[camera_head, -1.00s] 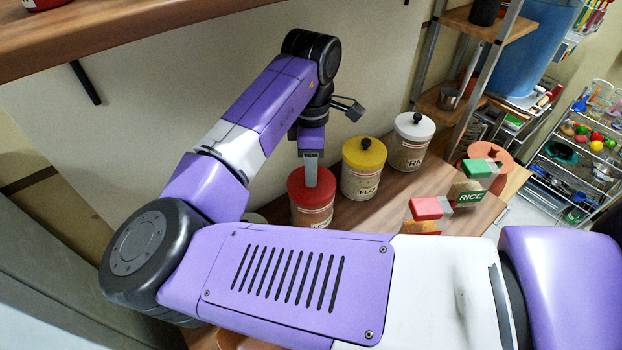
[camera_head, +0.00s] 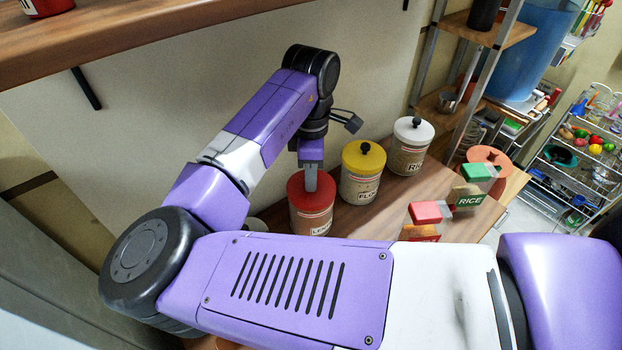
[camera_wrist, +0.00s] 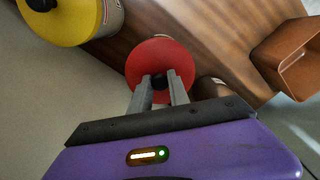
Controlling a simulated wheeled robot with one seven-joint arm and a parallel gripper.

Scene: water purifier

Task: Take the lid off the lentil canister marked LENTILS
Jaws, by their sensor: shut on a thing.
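The lentil canister (camera_head: 313,222) stands on the wooden counter, its label partly showing under a red lid (camera_head: 297,194). The red lid also shows in the wrist view (camera_wrist: 160,58), with a black knob (camera_wrist: 159,82) at its middle. My gripper (camera_head: 311,186) points down over the lid. In the wrist view, its two grey fingers (camera_wrist: 160,92) are on either side of the knob and shut on it. The lid appears seated on the canister. The knob is hidden behind the fingers in the head view.
A yellow-lidded flour canister (camera_head: 361,178) stands just right of the lentil canister, and a white-lidded rice canister (camera_head: 411,150) is beyond it. Red and green boxes lie further right on the counter (camera_head: 375,220). A brown open container (camera_wrist: 290,58) shows in the wrist view.

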